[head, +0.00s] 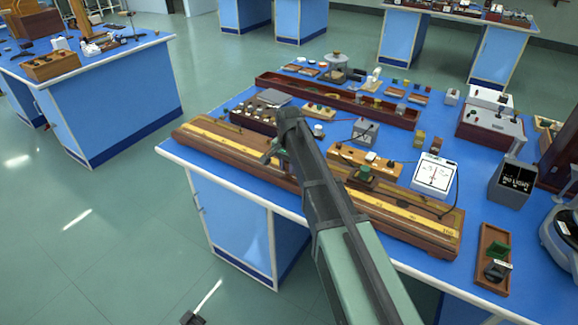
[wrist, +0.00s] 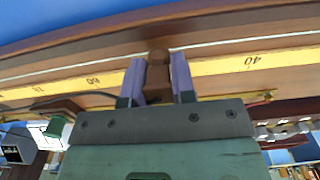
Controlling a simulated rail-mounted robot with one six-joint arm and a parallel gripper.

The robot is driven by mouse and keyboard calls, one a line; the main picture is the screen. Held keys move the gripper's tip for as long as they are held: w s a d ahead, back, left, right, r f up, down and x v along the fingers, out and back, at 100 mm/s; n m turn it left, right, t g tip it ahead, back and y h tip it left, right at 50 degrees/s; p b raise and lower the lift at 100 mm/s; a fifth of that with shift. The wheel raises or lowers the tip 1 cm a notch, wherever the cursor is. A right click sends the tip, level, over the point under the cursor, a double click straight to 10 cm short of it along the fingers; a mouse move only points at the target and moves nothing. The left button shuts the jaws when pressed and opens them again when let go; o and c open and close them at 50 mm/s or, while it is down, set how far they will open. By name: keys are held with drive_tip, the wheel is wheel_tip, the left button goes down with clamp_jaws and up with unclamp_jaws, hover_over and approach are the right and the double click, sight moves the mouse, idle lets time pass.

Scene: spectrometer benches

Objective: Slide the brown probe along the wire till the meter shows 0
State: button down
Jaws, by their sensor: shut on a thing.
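The brown probe (wrist: 158,76) stands between the two purple fingers of my gripper (wrist: 157,80) in the wrist view, and the fingers are closed on its sides. It is at the long wooden wire board (head: 225,143), between the upside-down marks 60 and 40 on the yellow scale (wrist: 210,70). In the head view my arm hides the probe and the middle of the board. The white meter (head: 434,176) stands behind the board's right part. Its red needle looks close to upright near mid-scale; the exact reading is too small to tell.
A wooden block with a green-topped part (head: 365,173) stands close behind the board, left of the meter. A long red-brown tray (head: 340,100) and a grey box (head: 365,132) are further back. A dark display box (head: 512,183) is at the right. Dark leads lie near the board.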

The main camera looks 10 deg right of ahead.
sight(276, 169)
drive_tip(key=shift+w+p, duration=0.1)
drive_tip(key=shift+p, duration=0.2)
drive_tip(key=shift+f+b, duration=0.55)
drive_tip(key=shift+b, duration=0.1)
drive_tip(key=shift+w+a, duration=1.75)
drive_tip(key=shift+a, duration=0.05)
drive_tip(key=shift+s+f, duration=0.1)
drive_tip(key=shift+s, duration=0.05)
idle(0.4)
idle(2.7)
drive_tip(key=c, duration=0.9)
unclamp_jaws()
drive_tip(key=shift+o, duration=0.2)
wheel_tip(276, 169, up, 11)
drive_tip(key=p, duration=1)
drive_tip(key=shift+p, duration=0.3)
